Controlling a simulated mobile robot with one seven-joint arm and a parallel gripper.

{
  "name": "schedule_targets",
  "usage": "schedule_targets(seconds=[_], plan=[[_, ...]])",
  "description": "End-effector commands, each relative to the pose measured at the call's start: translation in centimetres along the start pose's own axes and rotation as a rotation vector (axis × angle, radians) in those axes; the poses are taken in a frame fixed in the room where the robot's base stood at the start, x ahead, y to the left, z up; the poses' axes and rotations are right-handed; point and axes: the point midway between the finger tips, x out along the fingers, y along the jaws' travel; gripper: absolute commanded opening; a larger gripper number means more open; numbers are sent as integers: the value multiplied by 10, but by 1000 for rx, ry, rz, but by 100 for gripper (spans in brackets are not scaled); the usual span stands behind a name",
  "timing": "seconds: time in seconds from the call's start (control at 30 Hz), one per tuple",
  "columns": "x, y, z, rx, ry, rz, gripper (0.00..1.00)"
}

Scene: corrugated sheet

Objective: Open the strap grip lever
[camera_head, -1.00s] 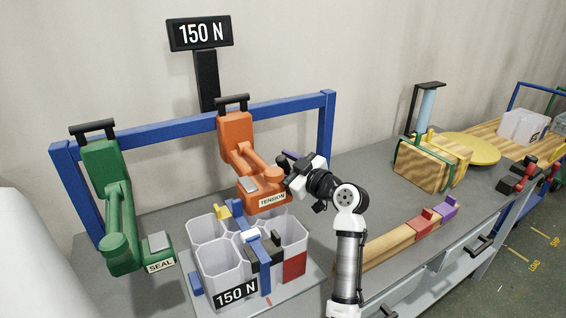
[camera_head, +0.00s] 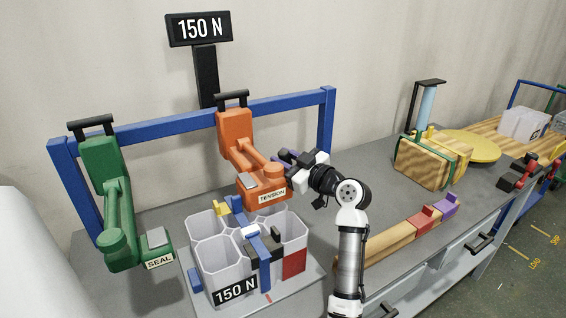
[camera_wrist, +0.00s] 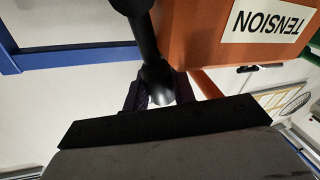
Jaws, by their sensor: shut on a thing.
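The orange tension tool (camera_head: 240,145), labelled TENSION, hangs from the blue frame above the white cell block (camera_head: 215,262). Its orange body also shows at the top of the wrist view (camera_wrist: 200,30). A dark lever (camera_wrist: 143,35) with a rounded end runs down beside that body. My gripper (camera_wrist: 157,92) is shut on the lever near its rounded end, one finger on each side. In the head view my gripper (camera_head: 287,158) is at the right side of the tool, where the lever is small and mostly hidden.
A green tool (camera_head: 118,200) labelled SEAL hangs at the left of the blue frame (camera_head: 180,125). A blue strap (camera_head: 258,232) crosses the cell block. A wooden block with red and purple pieces (camera_head: 400,240) lies right of my arm. Strapped wooden boxes (camera_head: 425,160) stand farther right.

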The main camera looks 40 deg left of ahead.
Motion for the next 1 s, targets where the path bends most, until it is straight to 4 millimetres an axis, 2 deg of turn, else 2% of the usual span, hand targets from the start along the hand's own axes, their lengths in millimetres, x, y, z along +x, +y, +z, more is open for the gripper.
schedule_targets(seconds=[0.6,1.0], plan=[[-11,37,11,465,127,50,0],[-15,50,17,644,174,67,0]])
